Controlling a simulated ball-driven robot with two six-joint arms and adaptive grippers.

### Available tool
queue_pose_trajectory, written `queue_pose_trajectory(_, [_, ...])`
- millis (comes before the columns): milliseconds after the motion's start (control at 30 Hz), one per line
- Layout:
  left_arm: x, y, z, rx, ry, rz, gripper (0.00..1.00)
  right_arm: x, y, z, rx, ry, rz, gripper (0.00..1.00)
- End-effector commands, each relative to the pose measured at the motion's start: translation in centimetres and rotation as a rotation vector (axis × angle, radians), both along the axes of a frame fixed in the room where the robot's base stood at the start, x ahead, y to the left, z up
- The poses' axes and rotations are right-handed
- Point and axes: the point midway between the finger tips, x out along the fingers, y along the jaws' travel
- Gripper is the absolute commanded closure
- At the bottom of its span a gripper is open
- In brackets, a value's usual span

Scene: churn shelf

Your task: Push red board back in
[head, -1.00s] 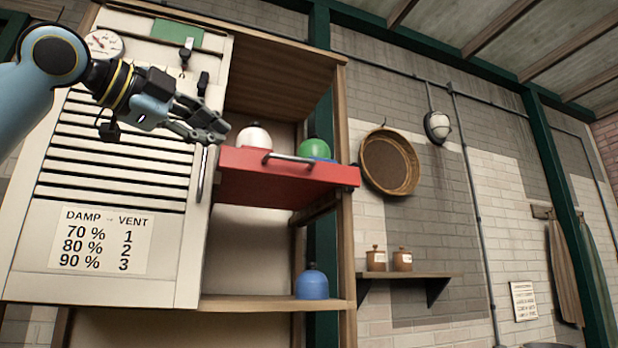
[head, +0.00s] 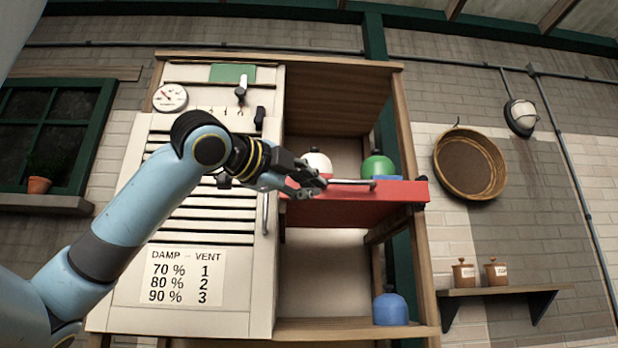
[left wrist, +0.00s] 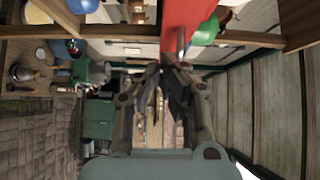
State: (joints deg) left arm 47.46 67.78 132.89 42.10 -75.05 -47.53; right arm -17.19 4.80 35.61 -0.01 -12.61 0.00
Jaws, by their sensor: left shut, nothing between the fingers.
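In the left wrist view the red board (left wrist: 180,25) is just beyond the closed fingertips (left wrist: 160,68). My right gripper is not in view.
A cream louvred door (head: 200,235) with a damp and vent chart covers the cabinet's left side. A blue pot (head: 390,309) stands on the lower shelf (head: 340,328). A round sieve (head: 468,165) and a small wall shelf (head: 500,292) are to the right.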

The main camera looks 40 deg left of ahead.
Motion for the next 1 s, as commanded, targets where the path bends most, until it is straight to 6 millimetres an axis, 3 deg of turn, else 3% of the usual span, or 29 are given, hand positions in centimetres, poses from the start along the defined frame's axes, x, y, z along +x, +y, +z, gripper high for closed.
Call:
queue_pose_trajectory(33, [0.9,-0.1,0.3,-0.007,0.003,-0.004,1.00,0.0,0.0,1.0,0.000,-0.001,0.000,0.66])
queue_pose_trajectory(100, [1.5,1.2,-0.2,-0.001,0.003,0.004,1.00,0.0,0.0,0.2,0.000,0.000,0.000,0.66])
queue_pose_trajectory(300, [2.8,2.8,-0.2,-0.001,0.002,0.001,1.00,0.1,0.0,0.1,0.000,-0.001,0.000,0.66])
queue_pose_trajectory(767, [3.2,3.2,-0.1,0.000,0.001,0.000,1.00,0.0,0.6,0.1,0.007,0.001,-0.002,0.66])
queue_pose_trajectory(1000, [6.3,6.9,0.2,-0.004,0.007,0.004,1.00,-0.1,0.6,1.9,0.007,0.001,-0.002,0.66])
